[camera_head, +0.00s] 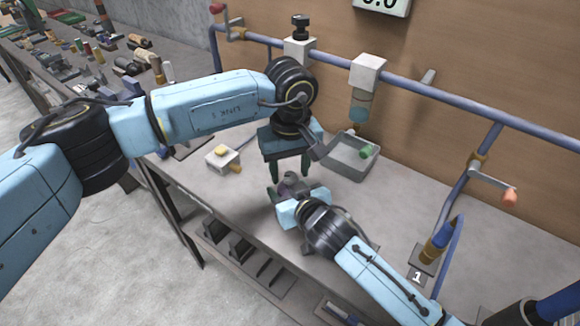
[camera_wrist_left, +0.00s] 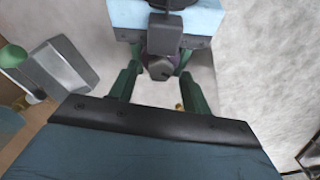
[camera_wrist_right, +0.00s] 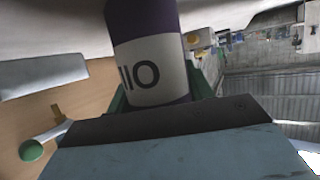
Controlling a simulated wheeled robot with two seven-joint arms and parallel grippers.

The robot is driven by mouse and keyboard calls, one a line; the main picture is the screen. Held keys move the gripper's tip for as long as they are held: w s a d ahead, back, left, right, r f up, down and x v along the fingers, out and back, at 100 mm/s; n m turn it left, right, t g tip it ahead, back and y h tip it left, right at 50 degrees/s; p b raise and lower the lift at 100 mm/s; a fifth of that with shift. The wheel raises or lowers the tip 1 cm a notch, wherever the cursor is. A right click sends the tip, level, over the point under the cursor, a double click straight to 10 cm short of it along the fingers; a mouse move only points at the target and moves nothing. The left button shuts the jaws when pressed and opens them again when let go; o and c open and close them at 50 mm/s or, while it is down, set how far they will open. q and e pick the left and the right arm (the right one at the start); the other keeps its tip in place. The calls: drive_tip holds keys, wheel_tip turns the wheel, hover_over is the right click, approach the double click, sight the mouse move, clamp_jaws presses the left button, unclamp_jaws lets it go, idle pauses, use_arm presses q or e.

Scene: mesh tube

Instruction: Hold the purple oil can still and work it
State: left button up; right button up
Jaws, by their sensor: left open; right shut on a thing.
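The purple oil can (camera_wrist_right: 150,25) has a white label, seen upside down in the right wrist view. In the head view the can (camera_head: 289,184) is small and partly hidden by my grippers. My right gripper (camera_head: 289,203) is shut on the can's body, low over the bench. My left gripper (camera_head: 289,172) points down above the can with its green fingers open. In the left wrist view the can's dark top (camera_wrist_left: 160,68) shows between the spread fingers of the left gripper (camera_wrist_left: 160,82), with a gap on both sides.
A grey tray (camera_head: 342,170) with a green-ended item (camera_head: 367,152) stands behind and right of the grippers. Blue rails with a crank (camera_head: 490,178) stand at the right. The bench's front edge is close.

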use_arm(q)
drive_tip(key=c, duration=1)
drive_tip(key=n, duration=0.3)
drive_tip(key=shift+a+n, duration=0.1)
drive_tip(key=shift+n, duration=2.3)
drive_tip(key=o, duration=1)
